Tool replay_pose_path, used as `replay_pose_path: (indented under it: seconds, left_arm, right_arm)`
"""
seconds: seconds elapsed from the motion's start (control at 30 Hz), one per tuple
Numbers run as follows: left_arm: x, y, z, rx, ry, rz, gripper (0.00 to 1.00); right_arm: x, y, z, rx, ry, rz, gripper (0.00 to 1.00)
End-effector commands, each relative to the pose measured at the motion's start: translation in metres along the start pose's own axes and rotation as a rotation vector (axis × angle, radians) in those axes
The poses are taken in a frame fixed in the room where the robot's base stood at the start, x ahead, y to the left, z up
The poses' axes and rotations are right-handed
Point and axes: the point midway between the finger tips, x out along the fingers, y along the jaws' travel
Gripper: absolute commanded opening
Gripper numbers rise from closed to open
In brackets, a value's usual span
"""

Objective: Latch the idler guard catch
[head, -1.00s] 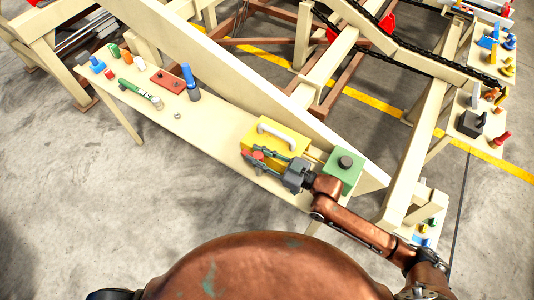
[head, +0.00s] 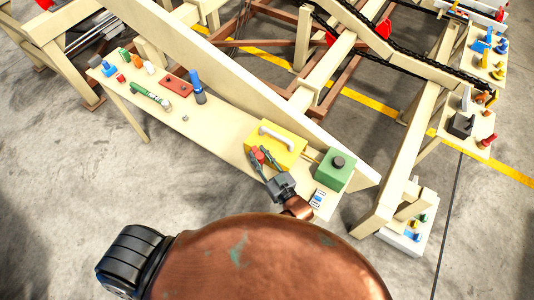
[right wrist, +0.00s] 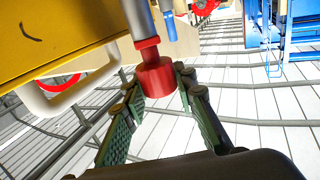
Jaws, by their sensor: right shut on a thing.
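The yellow idler guard (head: 287,153) with a white handle (head: 277,134) stands on the cream bench, and its side fills the upper left of the right wrist view (right wrist: 50,45). A red catch knob (head: 257,154) on a short grey rod is at the guard's near left side. In the right wrist view the knob (right wrist: 156,76) is between the fingertips. My right gripper (head: 262,160) is shut on this knob, its arm coming from below. The catch's seat cannot be made out. My left gripper is not in view.
A green box (head: 335,170) with a dark knob stands right of the guard. A small blue-and-white item (head: 317,198) lies in front of it. Left along the bench are a blue cylinder (head: 196,82), a red plate (head: 176,84) and a green tube (head: 146,93). The bench's middle is mostly clear.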

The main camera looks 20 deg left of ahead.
Motion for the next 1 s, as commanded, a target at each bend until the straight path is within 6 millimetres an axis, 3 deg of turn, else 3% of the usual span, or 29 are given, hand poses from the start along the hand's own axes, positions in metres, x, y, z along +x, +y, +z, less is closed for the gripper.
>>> replay_pose_path:
  seconds: [0.57,0.6,0.83,1.0]
  left_arm:
    - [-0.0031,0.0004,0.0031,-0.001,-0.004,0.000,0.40]
    - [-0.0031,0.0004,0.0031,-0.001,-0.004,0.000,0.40]
    - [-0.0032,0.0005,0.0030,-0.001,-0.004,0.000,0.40]
    - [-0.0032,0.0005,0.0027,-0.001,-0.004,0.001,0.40]
  right_arm:
    - [0.0030,-0.0067,0.0019,0.002,-0.002,0.015,0.00]
    - [0.0029,-0.0067,0.0020,0.002,-0.002,0.015,0.28]
    - [0.0031,-0.0063,0.0011,0.001,-0.001,0.015,0.43]
    - [0.0032,-0.0061,0.0007,0.001,0.000,0.015,0.44]
